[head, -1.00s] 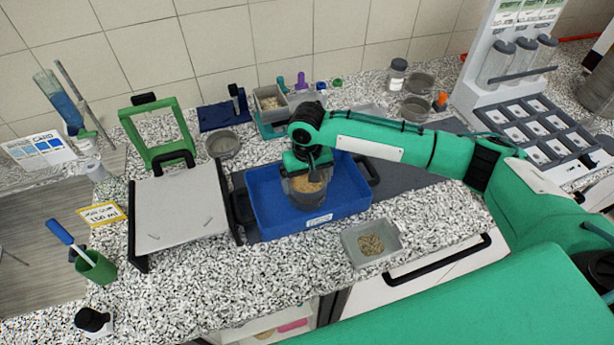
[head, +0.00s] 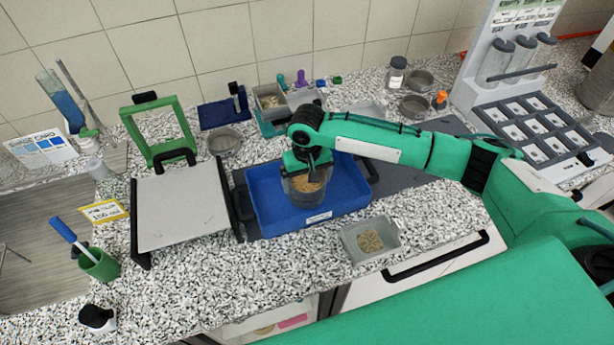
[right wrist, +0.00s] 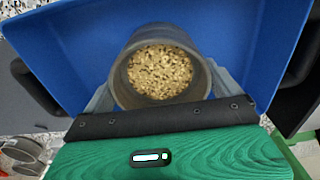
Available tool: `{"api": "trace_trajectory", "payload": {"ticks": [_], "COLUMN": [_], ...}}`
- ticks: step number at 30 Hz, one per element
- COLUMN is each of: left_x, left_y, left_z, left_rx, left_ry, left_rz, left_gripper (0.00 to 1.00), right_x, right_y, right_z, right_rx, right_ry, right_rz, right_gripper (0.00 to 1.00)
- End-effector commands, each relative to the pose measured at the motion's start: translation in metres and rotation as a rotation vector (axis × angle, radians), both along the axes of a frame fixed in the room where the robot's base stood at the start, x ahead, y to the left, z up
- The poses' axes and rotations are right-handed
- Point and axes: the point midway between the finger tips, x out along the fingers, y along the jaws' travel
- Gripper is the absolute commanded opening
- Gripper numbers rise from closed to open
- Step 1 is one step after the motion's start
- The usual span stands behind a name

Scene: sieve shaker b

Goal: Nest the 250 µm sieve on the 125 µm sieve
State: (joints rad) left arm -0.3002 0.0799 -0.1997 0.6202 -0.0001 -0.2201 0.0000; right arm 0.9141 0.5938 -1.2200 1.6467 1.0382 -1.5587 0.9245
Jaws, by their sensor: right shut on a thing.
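A round grey sieve (head: 304,187) with tan grains inside is at the blue tray (head: 348,208), near its middle. My right gripper (head: 306,166) is shut on this sieve from above. In the right wrist view the sieve (right wrist: 119,82) sits between the two fingers, its open top showing the grains. No size mark is readable on it, and I cannot tell whether another sieve is under it or whether it touches the tray floor. Similar round grey pans or sieves stand at the back left (head: 224,141) and back right (head: 413,107). My left gripper is not in view.
A grey dish of grains (head: 352,246) is at the counter's front. A sample rack (head: 492,112) stands at the back right.

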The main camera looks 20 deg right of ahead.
Motion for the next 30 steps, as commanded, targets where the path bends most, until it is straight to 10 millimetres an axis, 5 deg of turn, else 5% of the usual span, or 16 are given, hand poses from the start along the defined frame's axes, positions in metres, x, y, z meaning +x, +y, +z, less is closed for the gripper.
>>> {"api": "trace_trajectory", "payload": {"ticks": [30], "left_x": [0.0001], "left_y": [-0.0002], "left_z": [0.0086], "left_rx": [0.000], "left_ry": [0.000], "left_rz": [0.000], "left_gripper": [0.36], "right_x": [-0.0008], "right_y": [0.0004], "right_z": [-0.0065], "right_rx": [0.000], "right_ry": [0.002], "right_rz": [0.001], "right_gripper": [0.67]}}
